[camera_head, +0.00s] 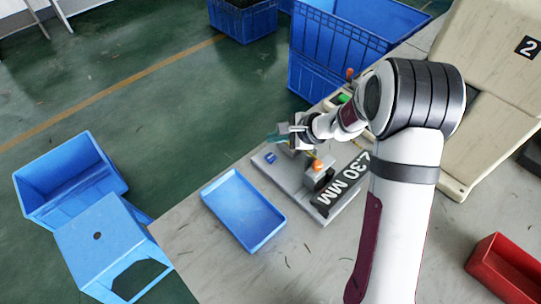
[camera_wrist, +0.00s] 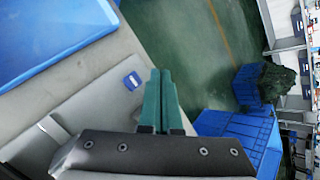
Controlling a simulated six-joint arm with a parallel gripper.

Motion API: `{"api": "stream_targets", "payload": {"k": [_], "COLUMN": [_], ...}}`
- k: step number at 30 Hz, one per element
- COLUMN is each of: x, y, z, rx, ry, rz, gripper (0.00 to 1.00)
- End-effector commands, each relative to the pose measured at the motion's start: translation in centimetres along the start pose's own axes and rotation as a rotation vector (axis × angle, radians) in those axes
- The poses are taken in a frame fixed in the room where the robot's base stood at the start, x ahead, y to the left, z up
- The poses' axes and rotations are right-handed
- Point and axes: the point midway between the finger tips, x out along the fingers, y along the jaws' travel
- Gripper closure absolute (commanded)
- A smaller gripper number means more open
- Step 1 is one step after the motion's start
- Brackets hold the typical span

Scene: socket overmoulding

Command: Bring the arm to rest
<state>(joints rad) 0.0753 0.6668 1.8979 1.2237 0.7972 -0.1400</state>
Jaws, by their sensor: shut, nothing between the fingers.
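My gripper (camera_head: 281,137) is at the end of my white arm, above the far left part of a grey fixture plate on the table. In the wrist view its two teal fingers (camera_wrist: 160,98) lie together with nothing between them. The grey plate (camera_wrist: 95,112) with a small blue block (camera_wrist: 132,81) is below and left of the fingers there. In the head view an orange-topped part (camera_head: 318,166) stands on the plate, beside the black "2.30 MM" label (camera_head: 342,180). My arm hides some of the fixture's right side.
An empty blue tray (camera_head: 243,210) lies on the table (camera_head: 200,240) left of the fixture. A red bin (camera_head: 505,268) is at the right. Blue crates (camera_head: 333,50) stand beyond the table. A blue stool (camera_head: 98,235) and blue bin (camera_head: 68,178) are on the floor at left.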

Motion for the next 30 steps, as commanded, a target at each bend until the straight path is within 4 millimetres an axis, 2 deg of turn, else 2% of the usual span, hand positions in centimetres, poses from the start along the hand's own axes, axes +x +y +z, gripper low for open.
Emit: {"api": "stream_targets", "payload": {"k": [15,17,20,21,23,24,27,30], "x": [0.0,-0.8,-5.0,-7.6,-11.7,-14.3,-19.9,-23.6], "y": [0.0,0.0,1.2,2.8,6.3,9.1,16.0,20.9], "z": [0.1,0.9,5.5,8.0,11.1,12.4,13.5,12.6], "rx": [-0.002,-0.029,-0.178,-0.268,-0.405,-0.492,-0.658,-0.754], "ry": [-0.001,-0.01,-0.054,-0.074,-0.087,-0.081,-0.023,0.06], "rz": [0.0,0.009,0.072,0.123,0.219,0.291,0.465,0.597], "gripper": [1.0,1.0,1.0,1.0,1.0,1.0,1.0,1.0]}}
